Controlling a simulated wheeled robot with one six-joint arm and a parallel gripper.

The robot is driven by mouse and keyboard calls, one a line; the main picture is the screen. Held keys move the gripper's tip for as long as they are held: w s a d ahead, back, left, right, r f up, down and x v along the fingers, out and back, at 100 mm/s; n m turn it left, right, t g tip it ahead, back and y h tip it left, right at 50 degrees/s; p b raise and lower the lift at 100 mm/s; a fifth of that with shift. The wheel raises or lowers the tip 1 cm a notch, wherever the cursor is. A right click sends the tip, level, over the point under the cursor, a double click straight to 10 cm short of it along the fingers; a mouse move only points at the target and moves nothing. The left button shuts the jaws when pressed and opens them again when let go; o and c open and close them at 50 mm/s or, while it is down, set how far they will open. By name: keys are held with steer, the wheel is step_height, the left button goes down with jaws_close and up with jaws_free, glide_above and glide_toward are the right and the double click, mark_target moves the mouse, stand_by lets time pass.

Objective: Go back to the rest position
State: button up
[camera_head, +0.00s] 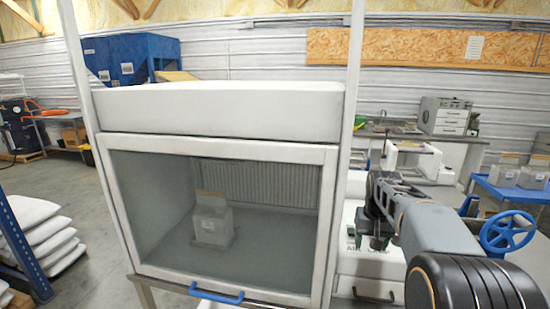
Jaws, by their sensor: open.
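My arm reaches in from the lower right, and its dark end with my gripper (377,226) is right of the white cabinet (215,112). My gripper is small and dark here; its jaws are open and I see nothing held in them. The cabinet has a framed clear front panel with a blue handle (216,294) at its lower edge. Behind the panel, a clear box (212,226) with a tan card at its back stands on the cabinet floor. My gripper is outside the cabinet, apart from the box.
A blue wheel (507,232) is right of my arm. A white machine (365,245) stands behind my gripper. Clear boxes (503,176) sit on a blue table at the right. White sacks (45,237) are stacked at the left, with open floor between them and the cabinet.

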steer(key=s+a+f+n+t, duration=0.1)
steer(key=s+a, duration=0.3)
steer(key=s, duration=0.6)
steer(key=s+a+f+n+t, duration=0.1)
steer(key=s+a, duration=0.4)
steer(key=s, duration=0.6)
steer(key=shift+s+f+t, duration=0.15)
steer(key=shift+f+t, duration=0.25)
steer(key=shift+t, duration=0.5)
